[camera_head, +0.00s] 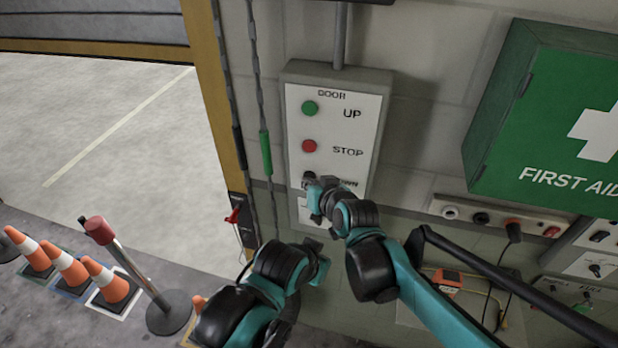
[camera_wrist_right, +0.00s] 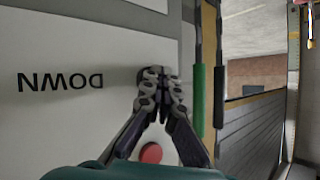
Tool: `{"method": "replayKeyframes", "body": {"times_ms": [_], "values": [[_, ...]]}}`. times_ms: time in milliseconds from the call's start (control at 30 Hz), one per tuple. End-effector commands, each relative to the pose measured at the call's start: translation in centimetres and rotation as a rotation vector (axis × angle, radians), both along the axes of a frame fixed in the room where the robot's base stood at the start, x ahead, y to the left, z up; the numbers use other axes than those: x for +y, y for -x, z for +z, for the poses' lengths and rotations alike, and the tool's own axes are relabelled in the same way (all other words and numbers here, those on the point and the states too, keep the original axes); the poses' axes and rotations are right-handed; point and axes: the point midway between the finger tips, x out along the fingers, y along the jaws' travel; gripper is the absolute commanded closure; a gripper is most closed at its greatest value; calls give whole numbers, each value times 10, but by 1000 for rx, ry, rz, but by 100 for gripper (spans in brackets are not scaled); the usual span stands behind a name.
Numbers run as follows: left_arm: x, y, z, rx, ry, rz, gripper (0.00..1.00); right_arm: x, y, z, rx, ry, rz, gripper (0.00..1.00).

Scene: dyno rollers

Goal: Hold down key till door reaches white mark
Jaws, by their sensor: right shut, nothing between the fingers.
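The grey door control panel (camera_head: 375,85) carries a green UP button (camera_head: 310,108), a red STOP button (camera_head: 309,146) and a DOWN label, partly covered by my right gripper (camera_head: 315,190). In the right wrist view, which is upside down, the shut, empty fingertips (camera_wrist_right: 163,73) are at the dark DOWN button (camera_wrist_right: 141,75), mostly covering it; I cannot tell how far it is pressed. The slatted grey door (camera_head: 90,22) hangs partly lowered at the top left. I cannot make out a white mark on its frame. My left gripper (camera_head: 322,268) is low, below the panel; its fingers are unclear.
A yellow door post (camera_head: 208,75) stands left of the panel, with hanging chains and a green sleeve (camera_head: 265,152). A red-topped post (camera_head: 100,230) and several orange cones (camera_head: 72,268) stand left. A green first aid box (camera_head: 500,110) projects at right. The doorway is clear.

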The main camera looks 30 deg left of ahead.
Motion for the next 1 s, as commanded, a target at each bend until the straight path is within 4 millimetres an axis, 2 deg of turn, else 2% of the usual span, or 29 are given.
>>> {"method": "replayKeyframes", "body": {"times_ms": [600, 1000], "values": [[0, 0, 0, 0, 0, 0, 100, 0, 0, 0, 0, 0, 0, 100], [0, 0, 0, 0, 0, 0, 100, -4, 16, 0, 0, 0, 0, 100]]}}
